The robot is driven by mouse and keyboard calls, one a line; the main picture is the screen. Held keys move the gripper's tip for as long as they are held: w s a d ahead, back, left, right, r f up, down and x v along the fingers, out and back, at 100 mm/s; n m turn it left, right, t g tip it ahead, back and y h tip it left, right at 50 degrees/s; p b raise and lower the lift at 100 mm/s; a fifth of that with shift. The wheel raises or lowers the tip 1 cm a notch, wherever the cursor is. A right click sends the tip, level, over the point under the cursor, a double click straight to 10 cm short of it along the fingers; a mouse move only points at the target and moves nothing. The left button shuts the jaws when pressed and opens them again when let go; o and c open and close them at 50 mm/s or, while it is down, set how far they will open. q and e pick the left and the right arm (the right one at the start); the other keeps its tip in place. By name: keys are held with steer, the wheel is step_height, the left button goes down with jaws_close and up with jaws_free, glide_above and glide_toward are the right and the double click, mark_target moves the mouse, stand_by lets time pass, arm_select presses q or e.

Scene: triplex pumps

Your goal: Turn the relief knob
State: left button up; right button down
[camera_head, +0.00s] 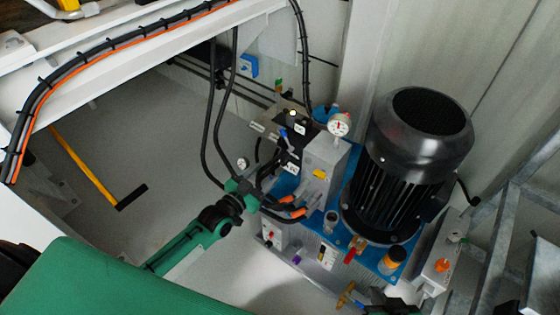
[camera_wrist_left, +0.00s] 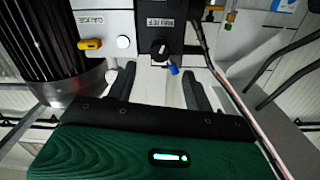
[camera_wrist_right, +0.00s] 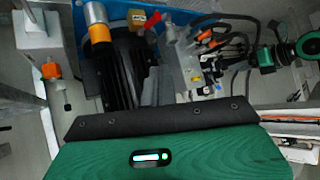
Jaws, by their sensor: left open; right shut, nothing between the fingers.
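My left gripper (camera_wrist_left: 160,84) is open, with one dark finger on each side below the knob; contact cannot be told. In the head view my left gripper (camera_head: 258,194) is beside the pump block and the knob cannot be made out. My right gripper (camera_wrist_right: 158,84) is shut and empty, facing the pump unit.
A black motor (camera_head: 412,150) stands right of the valve block (camera_head: 322,165) and its pressure gauge (camera_head: 339,125). A yellow lever (camera_wrist_left: 90,44) is left of the knob. Black hoses (camera_head: 222,110) hang near my left arm.

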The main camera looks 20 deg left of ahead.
mark_target(280, 159)
arm_select(q)
steer(key=b+x, duration=0.1)
steer(key=x, duration=0.7)
steer(key=shift+f, duration=0.1)
arm_select(e)
steer(key=shift+w+a+r+t+y, duration=0.1)
steer(key=shift+w+a+t+y, duration=0.15)
steer(key=shift+a+t, duration=0.3)
steer(key=shift+w+a+t+y, duration=0.1)
steer(key=shift+a+t+y, duration=0.25)
steer(key=shift+a, duration=0.3)
arm_select(q)
steer(key=c, duration=1)
steer(key=shift+o, duration=0.2)
arm_select(e)
steer(key=shift+d, duration=0.1)
